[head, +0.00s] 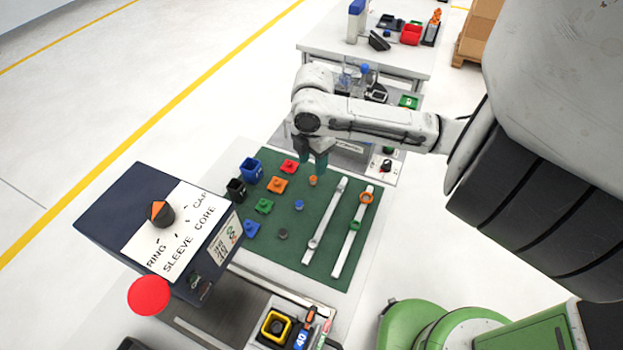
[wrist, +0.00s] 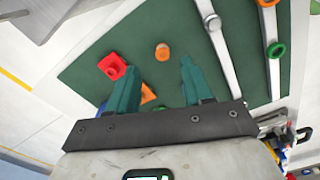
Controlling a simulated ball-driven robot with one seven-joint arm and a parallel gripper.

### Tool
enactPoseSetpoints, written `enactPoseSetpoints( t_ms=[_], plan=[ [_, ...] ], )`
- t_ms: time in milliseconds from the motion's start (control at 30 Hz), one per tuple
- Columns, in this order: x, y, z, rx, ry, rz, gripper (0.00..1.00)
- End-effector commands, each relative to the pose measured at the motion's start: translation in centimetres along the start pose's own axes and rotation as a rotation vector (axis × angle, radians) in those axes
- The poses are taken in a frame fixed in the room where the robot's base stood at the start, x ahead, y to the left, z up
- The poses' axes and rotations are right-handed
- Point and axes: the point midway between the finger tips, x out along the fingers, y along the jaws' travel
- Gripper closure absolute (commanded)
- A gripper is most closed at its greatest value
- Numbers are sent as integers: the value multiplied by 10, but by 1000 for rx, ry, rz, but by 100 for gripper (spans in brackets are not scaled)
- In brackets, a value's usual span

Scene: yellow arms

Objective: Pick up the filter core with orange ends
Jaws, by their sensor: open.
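A small upright cylinder with an orange top, which looks like the filter core (head: 313,181), stands on the green mat (head: 330,262). The core also shows in the wrist view (wrist: 162,52), where its lower end is hidden. My gripper (head: 314,163) points down above the mat, close to the core, with its teal fingers apart. In the wrist view my gripper (wrist: 157,66) is open and empty, and the core appears between and slightly beyond the fingertips. I cannot tell the exact height gap.
A red block (head: 289,166) and an orange block (head: 277,184) sit just left of the core. A small blue-topped cylinder (head: 299,204) stands nearer the front. White rails (head: 325,222) with rings lie to the right. A dark labelled box (head: 150,225) stands at the left.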

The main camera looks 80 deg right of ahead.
Motion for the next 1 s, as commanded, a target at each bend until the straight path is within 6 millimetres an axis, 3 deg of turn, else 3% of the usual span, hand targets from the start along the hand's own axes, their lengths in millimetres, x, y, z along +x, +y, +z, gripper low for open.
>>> enactPoseSetpoints(
  t_ms=[400,700,1000],
  plan=[
    [48,-3,-2,2,0,-3,49],
    [53,-2,-1,1,0,-1,49],
    [53,-2,-1,1,0,-1,78]
  ],
)
